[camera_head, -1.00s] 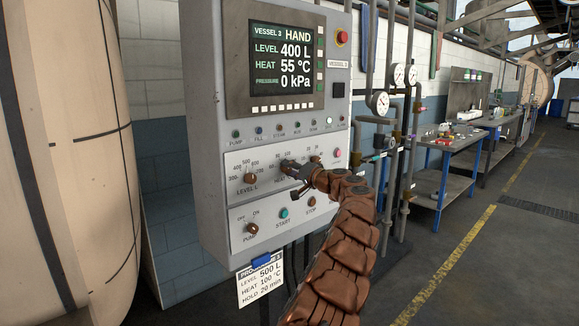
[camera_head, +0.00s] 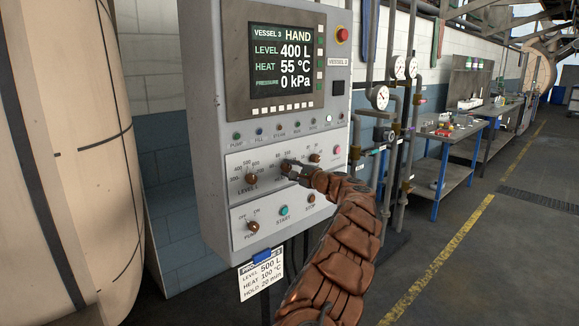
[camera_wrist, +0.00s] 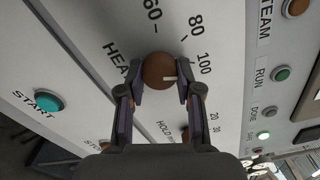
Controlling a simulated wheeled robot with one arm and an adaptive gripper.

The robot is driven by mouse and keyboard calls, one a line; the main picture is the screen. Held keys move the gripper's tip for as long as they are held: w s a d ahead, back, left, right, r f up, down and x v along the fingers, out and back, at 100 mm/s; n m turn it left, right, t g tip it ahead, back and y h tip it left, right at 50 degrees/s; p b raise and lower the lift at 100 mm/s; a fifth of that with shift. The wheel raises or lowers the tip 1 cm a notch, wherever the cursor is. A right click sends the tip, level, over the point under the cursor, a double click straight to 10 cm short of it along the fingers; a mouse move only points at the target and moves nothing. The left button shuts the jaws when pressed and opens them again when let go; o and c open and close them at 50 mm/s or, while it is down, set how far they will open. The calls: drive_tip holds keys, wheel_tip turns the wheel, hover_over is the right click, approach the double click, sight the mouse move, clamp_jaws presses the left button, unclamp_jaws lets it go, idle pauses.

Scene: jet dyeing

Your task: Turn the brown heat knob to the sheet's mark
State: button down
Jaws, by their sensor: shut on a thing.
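In the head view my gripper (camera_head: 291,168) covers most of the knob. The programme sheet (camera_head: 262,277) hangs below the cabinet and reads level 500 L, heat 100 °C, hold 20 min. The screen (camera_head: 283,66) shows 400 L, 55 °C, 0 kPa.
The level knob (camera_head: 252,178) is left of the heat knob and the hold knob (camera_head: 315,158) is right. Below are the pump knob (camera_head: 253,227) and green start button (camera_head: 284,211). A pale vessel (camera_head: 70,150) stands left; pipes and gauges (camera_head: 379,97) stand right.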

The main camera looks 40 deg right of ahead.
drive_tip(key=shift+m, duration=0.6)
drive_tip(key=c, duration=0.8)
unclamp_jaws()
drive_tip(key=shift+o, duration=0.2)
drive_tip(key=shift+s, duration=0.1)
drive_tip(key=s, duration=1.1)
drive_tip(key=shift+s, duration=0.4)
drive_tip(key=shift+a, duration=0.15)
